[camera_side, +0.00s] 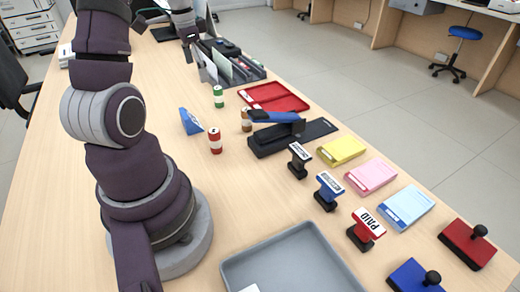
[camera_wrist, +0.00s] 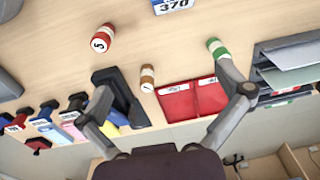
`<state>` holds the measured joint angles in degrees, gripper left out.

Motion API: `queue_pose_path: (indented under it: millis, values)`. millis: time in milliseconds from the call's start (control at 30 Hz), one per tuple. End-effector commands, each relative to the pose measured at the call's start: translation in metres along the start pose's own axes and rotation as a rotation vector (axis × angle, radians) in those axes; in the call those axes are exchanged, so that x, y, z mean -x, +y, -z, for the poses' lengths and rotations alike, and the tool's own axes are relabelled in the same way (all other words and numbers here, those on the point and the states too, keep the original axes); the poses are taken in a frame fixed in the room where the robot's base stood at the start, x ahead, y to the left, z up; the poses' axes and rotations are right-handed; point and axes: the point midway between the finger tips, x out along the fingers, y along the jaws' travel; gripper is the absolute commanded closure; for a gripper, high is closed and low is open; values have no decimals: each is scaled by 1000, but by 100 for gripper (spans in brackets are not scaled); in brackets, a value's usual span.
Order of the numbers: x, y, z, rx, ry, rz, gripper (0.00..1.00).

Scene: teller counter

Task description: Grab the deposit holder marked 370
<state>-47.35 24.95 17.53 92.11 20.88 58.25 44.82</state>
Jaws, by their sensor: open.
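The deposit holder marked 370 (camera_wrist: 174,6) is at the top edge of the wrist view, partly cut off, with its white and blue label showing. In the side view it appears to be the blue wedge-shaped holder (camera_side: 190,121) standing on the counter. My gripper (camera_wrist: 175,91) is open and empty, its two fingers spread wide in the wrist view. In the side view my gripper (camera_side: 188,42) is at the far end, above the counter near the file rack, well apart from the holder.
Red (camera_side: 215,141), brown (camera_side: 247,119) and green (camera_side: 218,97) banded rolls stand around the holder. Counter left of the holder is clear.

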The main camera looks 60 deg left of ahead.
Motion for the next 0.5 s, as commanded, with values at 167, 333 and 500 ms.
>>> queue_pose_path:
  millis: [167,333,500]
  values:
    - [-29,-35,-41,-25,-80,-33,0]
    - [-60,-36,-48,-33,-90,-40,0]
    - [-84,-35,-48,-32,-87,-38,0]
